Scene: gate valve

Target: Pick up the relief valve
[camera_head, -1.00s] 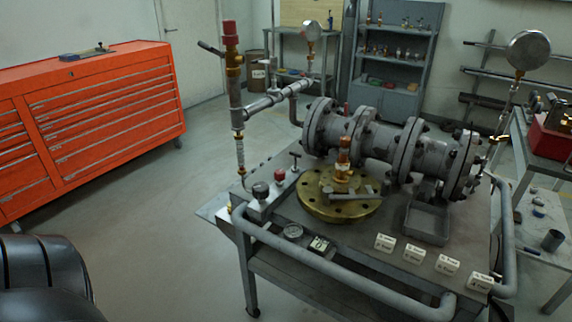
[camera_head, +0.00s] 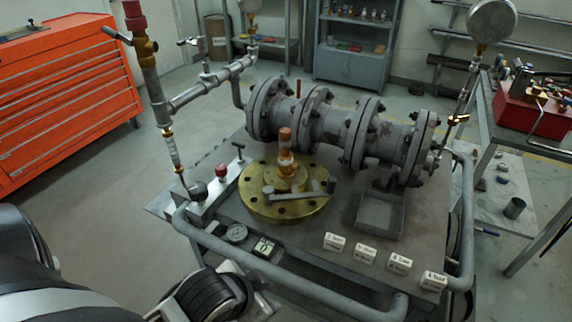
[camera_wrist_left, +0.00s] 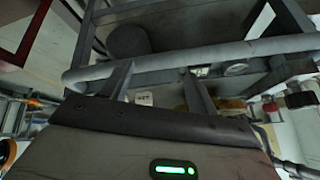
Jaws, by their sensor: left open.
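A copper-topped brass fitting (camera_head: 286,150), which looks like the relief valve, stands upright on a round brass flange (camera_head: 262,208) on the bench. A grey wrench-like bar lies across the flange in front of it. My left gripper enters low in the head view, left of and nearer than the bench front; its fingertips are hard to make out there. In the left wrist view my left gripper (camera_wrist_left: 157,80) has its two fingers apart and nothing clearly held between them. The fitting cannot be made out in that view. My right gripper is not in view.
A grey pipe rail (camera_head: 300,284) runs along the bench front. A grey flanged pipe (camera_head: 335,125) lies behind the flange, and a red-capped upright valve (camera_head: 139,35) rises at left.

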